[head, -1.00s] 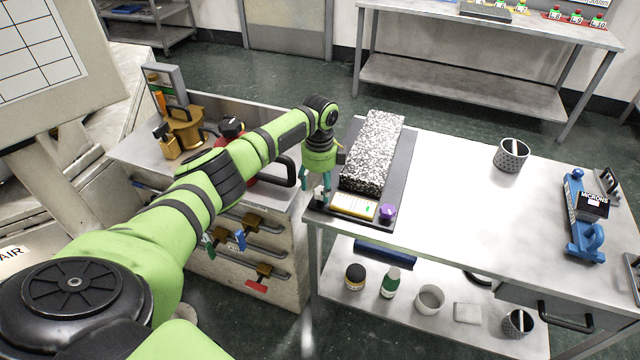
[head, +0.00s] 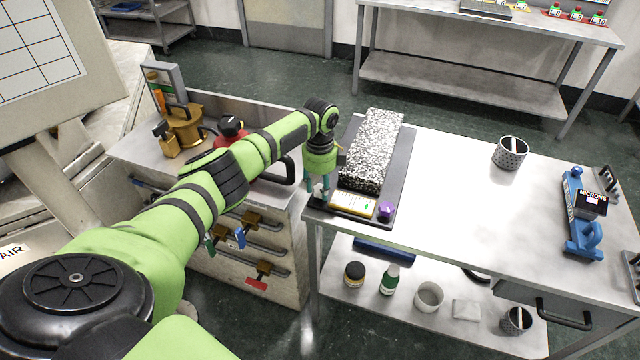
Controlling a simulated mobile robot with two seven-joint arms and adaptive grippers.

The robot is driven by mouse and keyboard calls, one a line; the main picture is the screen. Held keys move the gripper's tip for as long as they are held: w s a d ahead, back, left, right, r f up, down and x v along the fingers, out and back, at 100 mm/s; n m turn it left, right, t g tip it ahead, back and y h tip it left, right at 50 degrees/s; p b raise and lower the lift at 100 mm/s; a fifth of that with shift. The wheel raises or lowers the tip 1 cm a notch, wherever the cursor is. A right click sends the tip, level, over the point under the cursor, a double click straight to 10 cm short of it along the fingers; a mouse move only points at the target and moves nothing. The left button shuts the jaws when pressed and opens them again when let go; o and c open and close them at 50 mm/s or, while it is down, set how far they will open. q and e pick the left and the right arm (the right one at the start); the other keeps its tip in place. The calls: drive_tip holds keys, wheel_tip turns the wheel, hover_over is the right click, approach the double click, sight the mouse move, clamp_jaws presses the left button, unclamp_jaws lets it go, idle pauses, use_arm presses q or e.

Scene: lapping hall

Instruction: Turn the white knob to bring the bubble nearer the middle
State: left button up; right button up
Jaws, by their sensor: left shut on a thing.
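The dark levelling plate (head: 399,170) lies on the left end of the steel table and carries a speckled stone block (head: 371,150). At its near edge is a level vial (head: 352,204) with a pale yellow face. A small green bubble (head: 367,207) shows toward the vial's right end. A purple knob (head: 386,210) stands right of the vial. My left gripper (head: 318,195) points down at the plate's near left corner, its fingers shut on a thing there. I make out no white knob; the fingers hide that corner. My right gripper is not in view.
A perforated cup (head: 510,153) and a blue gauge stand (head: 582,220) are on the right of the table (head: 460,200). The table's middle is clear. A drawer cabinet with a brass-coloured fixture (head: 183,130) stands left, under my arm. The lower shelf holds jars and a bottle.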

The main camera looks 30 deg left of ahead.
use_arm(q)
drive_tip(key=n+p, duration=0.1)
drive_tip(key=n, duration=0.2)
drive_tip(key=n+p, duration=0.1)
drive_tip(key=shift+a+r+n+p, duration=0.2)
drive_tip(key=shift+a+n+p, duration=0.1)
drive_tip(key=shift+p, duration=0.05)
drive_tip(key=n+p, duration=0.2)
drive_tip(key=n, duration=0.3)
drive_tip(key=shift+s+f, duration=0.1)
drive_tip(key=shift+s, duration=0.05)
drive_tip(key=n+p, duration=0.1)
drive_tip(key=n, duration=0.2)
drive_tip(key=n+p, duration=0.1)
drive_tip(key=n, duration=0.2)
drive_tip(key=shift+s+d+f+n+p, duration=0.15)
drive_tip(key=shift+n+p, duration=0.15)
drive_tip(key=shift+n, duration=0.1)
drive_tip(key=n, duration=0.4)
drive_tip(key=shift+d+f+p, duration=0.1)
drive_tip(key=shift+f+p, duration=0.05)
drive_tip(key=shift+p, duration=0.25)
drive_tip(key=shift+s+n, duration=0.1)
drive_tip(key=shift+n, duration=0.4)
drive_tip(key=shift+d+f, duration=0.1)
drive_tip(key=o, duration=1.1)
drive_tip(key=shift+r, duration=0.25)
